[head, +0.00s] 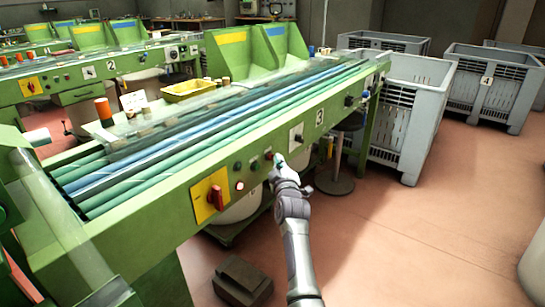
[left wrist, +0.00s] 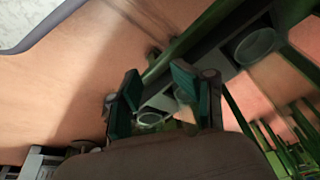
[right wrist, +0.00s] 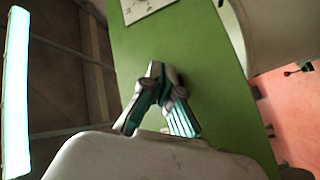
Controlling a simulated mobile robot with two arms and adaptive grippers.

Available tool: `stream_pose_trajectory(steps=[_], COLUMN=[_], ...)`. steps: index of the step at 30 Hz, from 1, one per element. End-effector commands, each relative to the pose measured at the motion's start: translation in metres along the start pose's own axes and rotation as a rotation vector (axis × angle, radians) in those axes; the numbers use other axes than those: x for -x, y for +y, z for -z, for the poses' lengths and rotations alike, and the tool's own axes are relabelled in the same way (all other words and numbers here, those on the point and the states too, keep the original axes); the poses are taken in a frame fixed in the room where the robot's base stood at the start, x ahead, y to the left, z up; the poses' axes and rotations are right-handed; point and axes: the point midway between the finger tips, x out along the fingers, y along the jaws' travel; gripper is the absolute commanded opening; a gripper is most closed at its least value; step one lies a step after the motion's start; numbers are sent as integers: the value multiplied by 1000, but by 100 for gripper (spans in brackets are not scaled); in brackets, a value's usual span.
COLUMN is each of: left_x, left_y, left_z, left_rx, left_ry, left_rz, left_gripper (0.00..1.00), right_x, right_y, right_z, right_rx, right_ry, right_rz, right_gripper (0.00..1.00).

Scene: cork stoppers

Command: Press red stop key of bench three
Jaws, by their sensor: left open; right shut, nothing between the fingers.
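Bench three is the long green bench (head: 150,222) with a "3" plate (head: 319,117) on its front panel. A small red key (head: 268,155) shows on that panel, right at the tip of my right gripper (head: 278,160). The gripper is shut and empty, its fingertips close to the panel. I cannot tell whether they touch the key. In the right wrist view the closed fingers (right wrist: 157,72) point at the green panel (right wrist: 190,50), and the key is hidden. My left gripper (left wrist: 155,85) is open and empty in the left wrist view, away from the panel.
A yellow plate with a red rotary switch (head: 215,198) sits left on the same panel, with other small buttons between. A white switch plate (head: 296,134) is right of the key. A stool (head: 335,185) and grey crates (head: 405,110) stand at right.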

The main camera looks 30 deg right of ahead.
Motion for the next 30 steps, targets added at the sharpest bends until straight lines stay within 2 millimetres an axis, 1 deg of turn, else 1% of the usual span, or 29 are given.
stream_pose_trajectory(steps=[5, 12, 15, 20, 28, 29, 30], left_x=[-15, -29, -33, -36, -35, -38, -48], left_y=[-4, 15, 15, 16, 15, 13, 8], left_z=[-2, -4, -5, -6, -7, -12, -25], left_rx=[-9, -7, -8, -8, -9, -9, -11], left_ry=[-6, -10, -11, -12, -16, -26, -56], left_rz=[4, -31, -29, -31, -28, -25, -16], left_gripper=[40, 40, 40, 40, 40, 40, 40], right_x=[3, 6, 7, 7, 9, 9, 10], right_y=[1, 4, 5, 4, 6, 6, 7], right_z=[-3, -5, -5, -6, -7, -7, -8], right_rx=[2, 2, 1, 1, 2, 3, 3], right_ry=[-1, 0, 0, 0, -1, -1, -1], right_rz=[1, 0, 0, 0, 0, 0, 0], right_gripper=[0, 0, 0, 0, 0, 0, 0])
